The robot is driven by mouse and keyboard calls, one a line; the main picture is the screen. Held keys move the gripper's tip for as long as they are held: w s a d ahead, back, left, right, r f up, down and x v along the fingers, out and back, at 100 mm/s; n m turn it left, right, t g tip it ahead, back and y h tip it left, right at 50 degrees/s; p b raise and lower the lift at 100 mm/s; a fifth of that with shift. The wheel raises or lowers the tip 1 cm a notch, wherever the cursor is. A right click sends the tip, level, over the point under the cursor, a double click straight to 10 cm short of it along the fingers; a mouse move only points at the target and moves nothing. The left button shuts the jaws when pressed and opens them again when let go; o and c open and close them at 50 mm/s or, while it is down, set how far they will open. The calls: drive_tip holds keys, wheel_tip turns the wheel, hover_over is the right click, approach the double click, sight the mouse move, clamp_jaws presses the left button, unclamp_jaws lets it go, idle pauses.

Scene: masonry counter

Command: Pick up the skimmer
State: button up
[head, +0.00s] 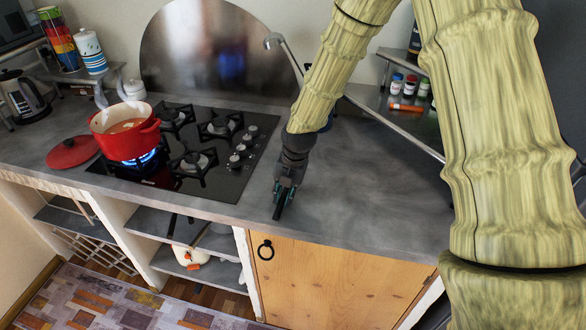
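My gripper (281,208) points down over the front part of the grey counter (365,190), to the right of the stove's knobs. Its fingers are small, dark and seen nearly edge-on, so I cannot tell whether they are open or shut. I see nothing clearly held in it. I cannot make out a skimmer with certainty. A thin metal piece with a bent end (273,41) rises behind my arm, and its lower part is hidden; I cannot tell whether it is a tap or a utensil. A bit of something blue (328,123) shows behind my arm.
A red pot (130,142) stands over a lit blue flame on the black stove (216,182). Its red lid (72,152) lies to the left. Small jars (397,82) stand at the back right. The counter right of my gripper is clear.

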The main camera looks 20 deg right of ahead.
drive_tip(key=shift+s+f, duration=0.1)
drive_tip(key=shift+f, duration=0.05)
drive_tip(key=shift+a+f, duration=0.1)
clamp_jaws()
